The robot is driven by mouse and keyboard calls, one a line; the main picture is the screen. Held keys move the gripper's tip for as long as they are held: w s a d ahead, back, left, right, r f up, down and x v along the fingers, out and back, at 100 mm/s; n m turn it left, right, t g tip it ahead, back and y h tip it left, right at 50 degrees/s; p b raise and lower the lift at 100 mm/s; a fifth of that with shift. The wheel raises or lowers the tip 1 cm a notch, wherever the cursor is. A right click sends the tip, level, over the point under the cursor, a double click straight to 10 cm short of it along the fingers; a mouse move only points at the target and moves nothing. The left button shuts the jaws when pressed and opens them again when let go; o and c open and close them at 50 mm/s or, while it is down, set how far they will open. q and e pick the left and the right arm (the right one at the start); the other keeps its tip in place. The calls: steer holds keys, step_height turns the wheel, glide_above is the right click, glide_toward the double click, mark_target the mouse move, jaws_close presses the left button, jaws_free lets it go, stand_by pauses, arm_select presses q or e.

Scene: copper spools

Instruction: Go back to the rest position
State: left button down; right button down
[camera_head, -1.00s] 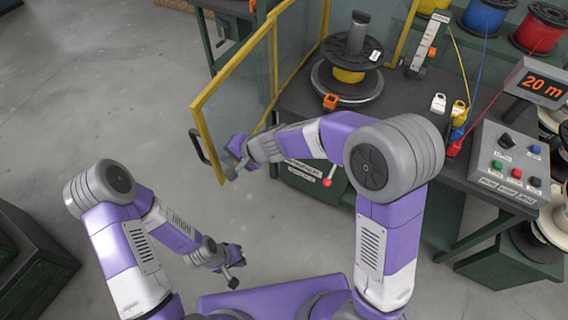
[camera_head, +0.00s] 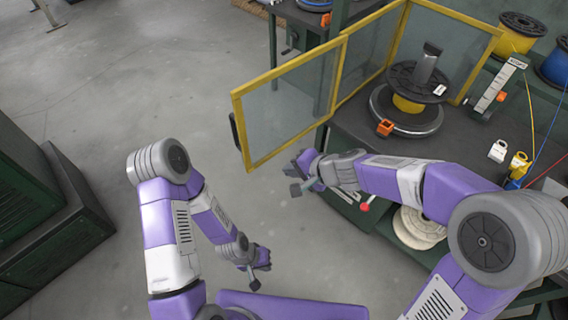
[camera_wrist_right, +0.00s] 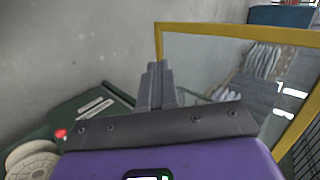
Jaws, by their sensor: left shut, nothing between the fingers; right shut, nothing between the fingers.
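My left gripper (camera_head: 255,280) is low in the head view, over bare floor. It is shut and empty. My right gripper (camera_head: 297,188) is also shut and empty, just below and right of the lower corner of the yellow-framed guard door (camera_head: 343,42), in front of the workbench. In the right wrist view its closed fingers (camera_wrist_right: 157,86) stand together with nothing between them. The guard door frame (camera_wrist_right: 235,32) shows there to the right of the fingers. I cannot tell the exact gap between the right gripper and the door.
The workbench (camera_head: 352,120) carries a black spool (camera_head: 418,85) on a round turntable, an orange block (camera_head: 385,128) and a white scale (camera_head: 500,85). Blue and yellow spools stand behind. Dark green cabinets (camera_head: 65,215) stand at left. The floor between is clear.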

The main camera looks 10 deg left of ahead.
steer(key=p+v, duration=0.1)
steer(key=v, duration=0.4)
steer(key=shift+s+p, duration=0.2)
steer(key=shift+p, duration=0.15)
steer(key=shift+a, duration=0.1)
steer(key=s+d+f+n+g+h, duration=0.1)
steer(key=s+d+f+h, duration=0.15)
steer(key=f, duration=0.45)
steer(key=s+d+f+g+h, duration=0.1)
steer(key=d+f, duration=0.3)
steer(key=f, duration=0.3)
steer(key=s+d+f+n+g+h, duration=0.1)
steer(key=s+d+f, duration=0.15)
steer(key=f, duration=0.55)
steer(key=s+f+n+g, duration=0.1)
steer(key=s+f, duration=0.8)
steer(key=shift+d+f+n+y, duration=0.2)
steer(key=shift+d+n+y, duration=0.2)
steer(key=shift+d, duration=0.1)
steer(key=shift+d, duration=0.1)
